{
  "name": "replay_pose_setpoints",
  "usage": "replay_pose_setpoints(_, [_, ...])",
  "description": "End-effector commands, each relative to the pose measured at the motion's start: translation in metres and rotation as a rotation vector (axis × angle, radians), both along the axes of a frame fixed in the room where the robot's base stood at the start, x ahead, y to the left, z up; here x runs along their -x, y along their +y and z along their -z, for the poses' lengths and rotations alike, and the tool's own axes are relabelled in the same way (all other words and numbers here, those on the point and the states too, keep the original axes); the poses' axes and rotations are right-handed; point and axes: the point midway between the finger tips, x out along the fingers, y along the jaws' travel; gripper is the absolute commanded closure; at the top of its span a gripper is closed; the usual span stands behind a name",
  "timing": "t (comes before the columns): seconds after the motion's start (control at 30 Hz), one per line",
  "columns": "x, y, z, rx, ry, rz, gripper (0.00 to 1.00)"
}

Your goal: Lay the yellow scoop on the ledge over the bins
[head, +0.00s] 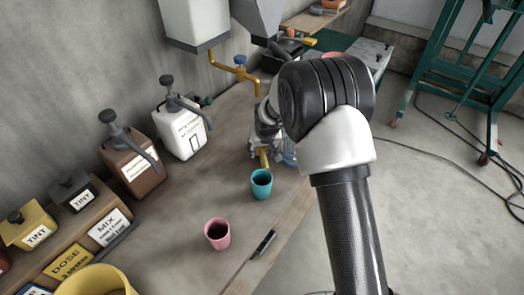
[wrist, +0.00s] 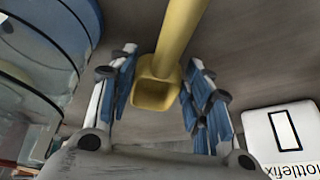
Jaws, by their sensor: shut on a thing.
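The yellow scoop (wrist: 180,35) is between the blue-padded fingers of my gripper (wrist: 162,60) in the wrist view. Its handle runs up out of the picture and its squared hollow end sits between the fingers. In the head view part of the yellow scoop (head: 264,158) shows below my gripper (head: 266,138), above the bench and behind the teal cup. My gripper is shut on the scoop. My arm hides much of the gripper and the area behind it. I cannot make out for certain the ledge over the bins.
A teal cup (head: 261,184), a pink cup (head: 217,233) and a black marker (head: 264,243) stand or lie on the bench (head: 185,245). A white jug (head: 183,130) and a brown jug (head: 132,160) stand along the wall. A clear round container (wrist: 40,75) is close at left in the wrist view.

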Motion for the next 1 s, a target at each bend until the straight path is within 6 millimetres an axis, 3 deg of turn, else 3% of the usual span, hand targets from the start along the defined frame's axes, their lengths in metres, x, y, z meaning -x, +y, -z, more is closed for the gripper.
replay_pose_setpoints(0.43, [-0.0005,0.0001,0.0112,0.000,-0.001,0.000,0.80])
replay_pose_setpoints(0.47, [-0.0003,0.0000,0.0103,0.000,-0.001,0.000,0.53])
replay_pose_setpoints(0.73, [-0.0002,0.0000,0.0097,0.000,-0.001,0.000,0.35])
replay_pose_setpoints(1.0, [-0.0003,0.0000,0.0096,0.000,-0.001,0.000,0.35])
